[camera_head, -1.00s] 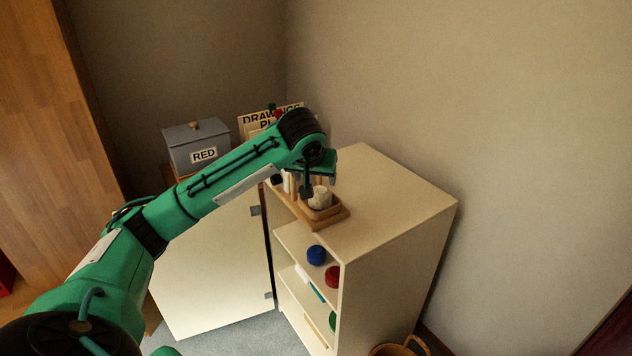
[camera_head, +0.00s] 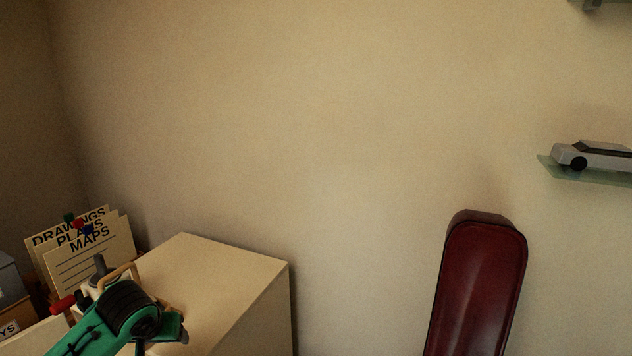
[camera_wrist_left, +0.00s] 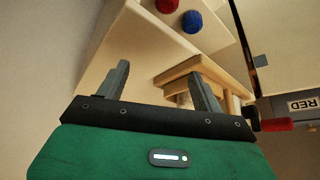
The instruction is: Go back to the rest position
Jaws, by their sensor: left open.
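My left arm reaches in from the lower left of the head view. My right gripper is in neither view.
The cream cabinet (camera_head: 215,275) stands against the wall. A dark red case (camera_head: 483,285) and a shelf (camera_head: 590,177) with a silver model car (camera_head: 600,157) are at right.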

